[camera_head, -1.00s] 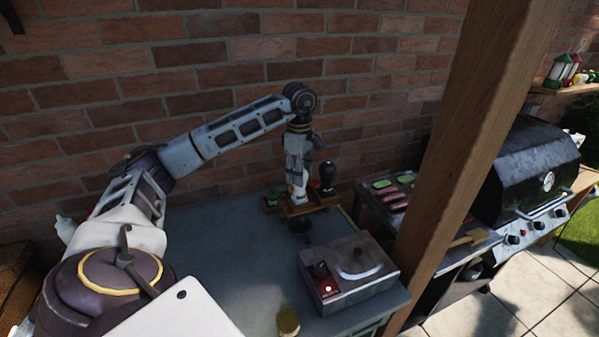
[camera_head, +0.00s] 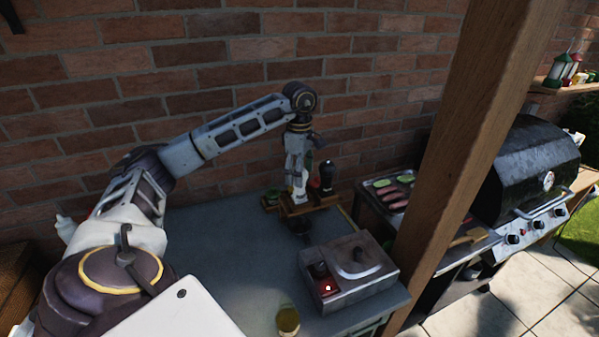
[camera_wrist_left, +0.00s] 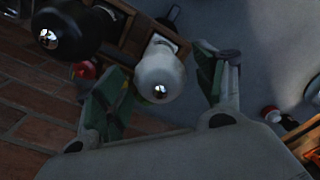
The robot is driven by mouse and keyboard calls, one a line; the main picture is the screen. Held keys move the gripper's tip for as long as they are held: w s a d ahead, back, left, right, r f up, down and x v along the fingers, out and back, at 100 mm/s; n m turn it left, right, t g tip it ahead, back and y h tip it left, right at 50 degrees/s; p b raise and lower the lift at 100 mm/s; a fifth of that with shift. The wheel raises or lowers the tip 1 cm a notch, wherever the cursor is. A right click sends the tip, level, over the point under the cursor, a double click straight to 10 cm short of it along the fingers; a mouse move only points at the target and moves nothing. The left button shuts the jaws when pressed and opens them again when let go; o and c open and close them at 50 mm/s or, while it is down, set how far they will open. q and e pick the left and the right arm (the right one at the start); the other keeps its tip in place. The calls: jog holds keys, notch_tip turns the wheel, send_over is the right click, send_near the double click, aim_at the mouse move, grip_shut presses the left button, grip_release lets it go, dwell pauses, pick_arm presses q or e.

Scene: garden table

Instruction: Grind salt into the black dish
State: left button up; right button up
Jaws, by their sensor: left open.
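The white salt grinder (camera_head: 300,192) stands upright in a small wooden rack (camera_head: 323,203) by the brick wall. In the wrist view the white grinder (camera_wrist_left: 160,72), with its shiny top knob, is between my fingers. My left gripper (camera_head: 298,176) comes down over it from above. Its fingers (camera_wrist_left: 168,88) are open, one on each side of the grinder, with a visible gap on the right. My right gripper is out of view.
A black grinder (camera_head: 327,176) stands close beside the white one in the rack. A grey metal box (camera_head: 350,273) with a red light and a yellowish jar (camera_head: 288,321) are nearer. A wooden post (camera_head: 470,150) and a grill (camera_head: 530,175) are at right. The table's left part is clear.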

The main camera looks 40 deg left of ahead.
pick_arm(q)
notch_tip(320, 180, up, 12)
jog(key=shift+f, duration=0.2)
dwell(1.7)
jog(key=shift+r, duration=0.15)
dwell(0.8)
